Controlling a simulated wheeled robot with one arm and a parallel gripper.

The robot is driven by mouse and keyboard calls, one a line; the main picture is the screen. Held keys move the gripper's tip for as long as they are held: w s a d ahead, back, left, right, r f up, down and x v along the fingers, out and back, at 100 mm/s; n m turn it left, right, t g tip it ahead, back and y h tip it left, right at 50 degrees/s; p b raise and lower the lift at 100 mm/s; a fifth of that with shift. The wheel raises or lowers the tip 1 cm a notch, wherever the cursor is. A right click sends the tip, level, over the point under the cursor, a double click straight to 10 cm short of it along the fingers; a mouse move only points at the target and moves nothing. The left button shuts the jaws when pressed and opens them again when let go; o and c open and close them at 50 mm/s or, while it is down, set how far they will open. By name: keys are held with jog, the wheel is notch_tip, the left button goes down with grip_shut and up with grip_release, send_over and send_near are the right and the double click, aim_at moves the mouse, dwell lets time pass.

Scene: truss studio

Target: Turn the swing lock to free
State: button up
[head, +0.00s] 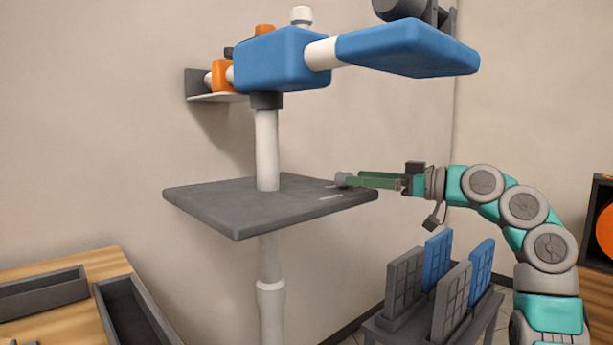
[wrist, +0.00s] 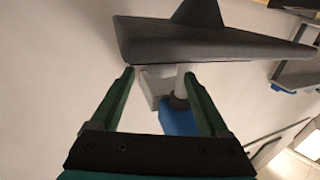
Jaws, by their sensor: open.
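On top of the housing are a white knob (head: 301,16) and an orange part (head: 264,30). I cannot tell which part is the swing lock, and no free marking is readable. My gripper (head: 345,180) is open at the right edge of the grey platform, well below the housing. In the wrist view my gripper (wrist: 157,80) shows its green fingers spread, with nothing clearly held. A small grey rounded shape shows at its fingertips in the head view.
The grey platform (head: 235,205) sits on a white column (head: 267,150) below the housing. It fills the top of the wrist view. Grey and blue panels (head: 438,258) stand on a low table at lower right. A wooden bench (head: 90,265) with dark trays is at lower left.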

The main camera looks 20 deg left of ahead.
aim_at(330, 188)
jog(key=shift+s+a, duration=0.1)
jog(key=shift+a, duration=0.75)
jog(key=a, duration=0.6)
jog(key=shift+w+a, duration=0.1)
jog(key=shift+w, duration=0.1)
jog(key=shift+r, duration=0.1)
grip_shut()
